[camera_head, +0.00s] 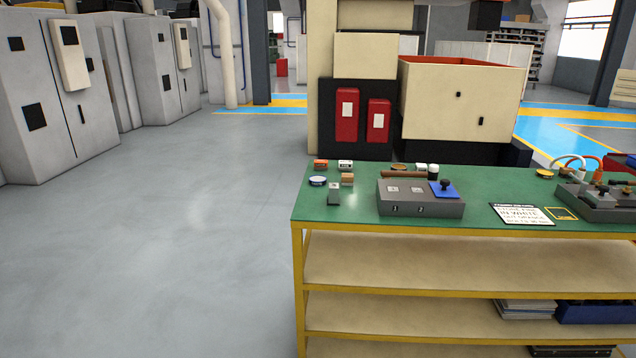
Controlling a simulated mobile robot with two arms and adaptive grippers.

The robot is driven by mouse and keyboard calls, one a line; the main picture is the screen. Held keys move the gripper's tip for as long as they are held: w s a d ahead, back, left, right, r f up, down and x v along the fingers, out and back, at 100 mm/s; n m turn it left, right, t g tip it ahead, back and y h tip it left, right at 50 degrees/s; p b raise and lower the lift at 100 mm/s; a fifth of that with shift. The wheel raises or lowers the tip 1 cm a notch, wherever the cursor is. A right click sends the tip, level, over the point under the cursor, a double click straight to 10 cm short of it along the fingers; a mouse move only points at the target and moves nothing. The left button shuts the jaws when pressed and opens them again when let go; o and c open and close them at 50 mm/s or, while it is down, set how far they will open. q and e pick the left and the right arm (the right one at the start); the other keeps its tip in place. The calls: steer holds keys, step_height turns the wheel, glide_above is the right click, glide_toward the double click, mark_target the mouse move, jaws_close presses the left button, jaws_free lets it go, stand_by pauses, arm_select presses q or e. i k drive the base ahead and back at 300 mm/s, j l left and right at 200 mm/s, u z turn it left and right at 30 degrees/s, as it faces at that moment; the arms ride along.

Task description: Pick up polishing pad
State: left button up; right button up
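A green-topped workbench (340,212) stands at the right of the head view. A grey block marked 1 and 2 (420,209) sits on it, with two small pale squares on its top. A blue square piece with a black knob (446,189) lies at the block's right end. A small tan block (347,179) and a round blue-and-white tin (317,181) lie near the bench's left end. No label shows which of these is the polishing pad. Neither of my grippers is in view.
A grey block with a pale top (334,194), small orange and white boxes (320,164), a brown cylinder (403,175), a printed sign (521,214) and a grey fixture with hoses (597,205) share the bench. Open floor (190,240) lies left; grey cabinets (50,110) stand beyond.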

mark_target(347, 179)
steer(key=i+j+z, duration=0.15)
steer(key=i+j, duration=0.2)
steer(key=i+j+z, duration=0.1)
steer(key=i+j, duration=0.25)
steer(key=j, duration=0.15)
steer(key=i+j+z, duration=0.15)
steer(key=i+j, duration=0.2)
steer(key=j, duration=0.1)
